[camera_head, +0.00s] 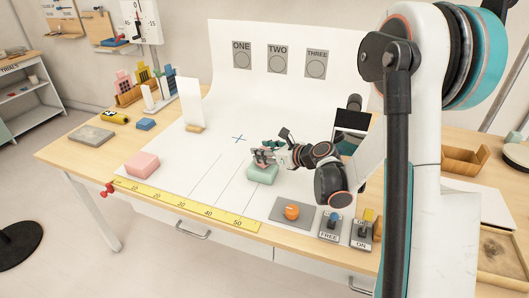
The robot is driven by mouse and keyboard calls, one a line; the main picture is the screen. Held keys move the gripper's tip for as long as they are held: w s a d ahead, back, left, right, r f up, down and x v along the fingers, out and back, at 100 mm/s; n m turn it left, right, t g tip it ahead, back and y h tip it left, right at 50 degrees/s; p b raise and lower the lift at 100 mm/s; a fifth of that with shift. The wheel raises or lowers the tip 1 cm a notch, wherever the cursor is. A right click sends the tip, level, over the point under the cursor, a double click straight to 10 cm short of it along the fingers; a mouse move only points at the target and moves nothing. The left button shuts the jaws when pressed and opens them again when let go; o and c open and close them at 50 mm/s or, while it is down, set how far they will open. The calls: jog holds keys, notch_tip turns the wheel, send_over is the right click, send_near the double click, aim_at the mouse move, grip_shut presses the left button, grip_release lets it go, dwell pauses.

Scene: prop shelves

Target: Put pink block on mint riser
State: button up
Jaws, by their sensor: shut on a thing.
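The mint riser (262,175), a low pale-green block with rounded corners, sits on the white sheet near the middle of the table. My gripper (262,158) is directly over it, shut on a small pink block (263,157). The fingers hide most of this block. It is at the riser's top; I cannot tell whether it touches it. A larger pink slab (142,164), shaped like the mint riser, lies on the left of the sheet, apart from my gripper.
A yellow ruler (185,204) runs along the front edge. A grey panel with an orange knob (292,212) and two switch panels stand front right. A white upright card (190,103) stands behind on the left.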

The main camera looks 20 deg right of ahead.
jog(key=o, duration=1.2)
jog(key=shift+f, duration=0.1)
jog(key=shift+c, duration=0.2)
jog(key=shift+s+r, duration=0.1)
jog(key=shift+r, duration=0.15)
jog(key=p+v, duration=0.4)
jog(key=v, duration=0.7)
jog(key=shift+s+d, duration=0.2)
jog(key=shift+s, duration=0.15)
jog(key=shift+r, duration=0.1)
